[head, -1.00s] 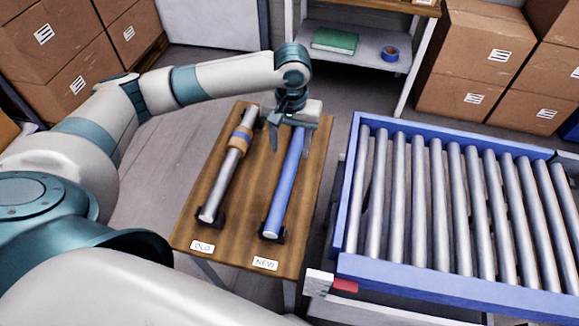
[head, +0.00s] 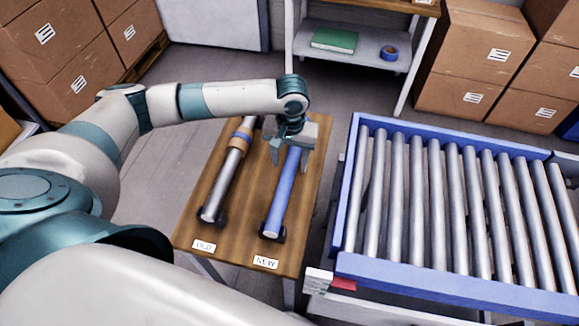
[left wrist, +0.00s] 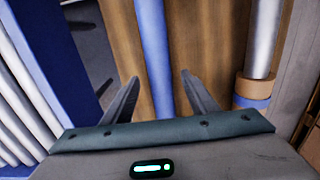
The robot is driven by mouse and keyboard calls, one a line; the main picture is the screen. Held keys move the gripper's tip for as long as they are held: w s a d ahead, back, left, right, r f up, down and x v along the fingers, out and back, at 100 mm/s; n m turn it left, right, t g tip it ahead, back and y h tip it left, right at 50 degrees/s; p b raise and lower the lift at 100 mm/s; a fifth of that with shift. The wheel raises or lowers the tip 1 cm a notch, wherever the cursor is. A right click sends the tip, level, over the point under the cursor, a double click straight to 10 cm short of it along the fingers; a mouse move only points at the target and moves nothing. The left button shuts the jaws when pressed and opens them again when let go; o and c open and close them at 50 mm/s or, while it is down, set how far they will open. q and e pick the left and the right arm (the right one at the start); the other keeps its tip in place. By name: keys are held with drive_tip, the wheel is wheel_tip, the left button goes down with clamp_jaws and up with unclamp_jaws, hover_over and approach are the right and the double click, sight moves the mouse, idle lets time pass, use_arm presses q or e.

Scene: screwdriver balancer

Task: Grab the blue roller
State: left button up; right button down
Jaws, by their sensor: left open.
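The blue roller (head: 282,200) lies lengthwise on the small wooden table, on the side with the NEW label (head: 265,262). Its near end rests in a dark holder; its far end is hidden by my gripper. My left gripper (head: 290,164) points down over the far half of the roller, with its jaws open. In the left wrist view the blue roller (left wrist: 155,60) runs between the two fingers (left wrist: 160,92), apart from both. My right gripper is not in view.
A grey roller with an orange and blue band (head: 226,175) lies to the left, by the OLD label (head: 203,246). A blue-framed roller conveyor (head: 350,190) stands right of the wooden table (head: 190,222). Cardboard boxes (head: 478,60) and a shelf (head: 350,60) stand behind.

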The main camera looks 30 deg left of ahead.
use_arm(q)
drive_tip(key=shift+f, duration=1.25)
clamp_jaws()
drive_tip(key=shift+r, duration=0.2)
